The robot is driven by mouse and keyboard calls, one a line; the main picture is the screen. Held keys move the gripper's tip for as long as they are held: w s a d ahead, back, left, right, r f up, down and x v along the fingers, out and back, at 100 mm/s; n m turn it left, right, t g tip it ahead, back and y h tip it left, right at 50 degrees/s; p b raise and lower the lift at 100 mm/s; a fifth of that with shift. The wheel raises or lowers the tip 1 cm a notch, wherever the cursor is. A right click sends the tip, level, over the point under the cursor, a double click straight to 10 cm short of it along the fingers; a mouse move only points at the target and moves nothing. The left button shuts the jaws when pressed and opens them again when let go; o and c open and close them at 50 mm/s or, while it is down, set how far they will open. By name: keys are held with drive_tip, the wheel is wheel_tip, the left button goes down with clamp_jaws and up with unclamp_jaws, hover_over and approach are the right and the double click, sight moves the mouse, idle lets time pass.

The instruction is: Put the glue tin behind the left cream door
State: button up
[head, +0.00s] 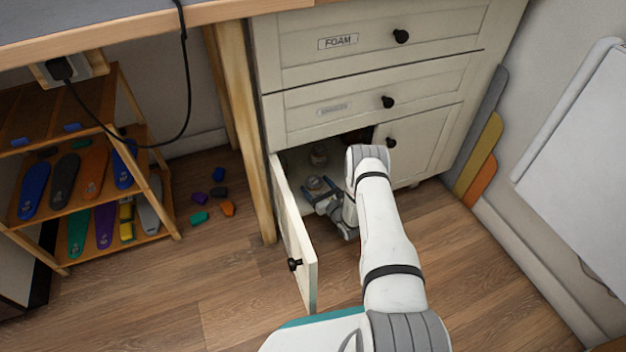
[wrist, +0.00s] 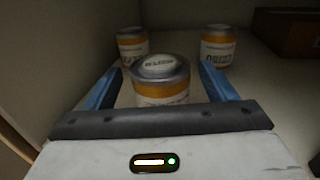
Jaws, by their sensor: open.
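The left cream door (head: 296,240) of the cabinet stands open, swung out towards me. My gripper (head: 317,190) reaches into the compartment behind it. In the wrist view a tin (wrist: 161,82) with an orange band, pale label and grey lid stands upright between the two blue fingers (wrist: 162,88). The fingers are open, with a gap visible on both sides of the tin. The tin shows small in the head view (head: 314,182). Its label is too blurred to read surely, so I cannot tell if it is glue. My gripper hides its lower part.
Two similar tins stand deeper inside, one at left (wrist: 131,44) and one at right (wrist: 217,46). A brown box (wrist: 287,32) is at the right. The right cream door (head: 420,142) is shut. A wooden leg (head: 243,150) stands left of the cabinet. Floor before it is clear.

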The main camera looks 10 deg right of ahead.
drive_tip(key=p+v, duration=0.2)
drive_tip(key=v, duration=0.6)
drive_tip(key=shift+s, duration=0.25)
drive_tip(key=shift+d+r, duration=0.1)
drive_tip(key=shift+d, duration=0.05)
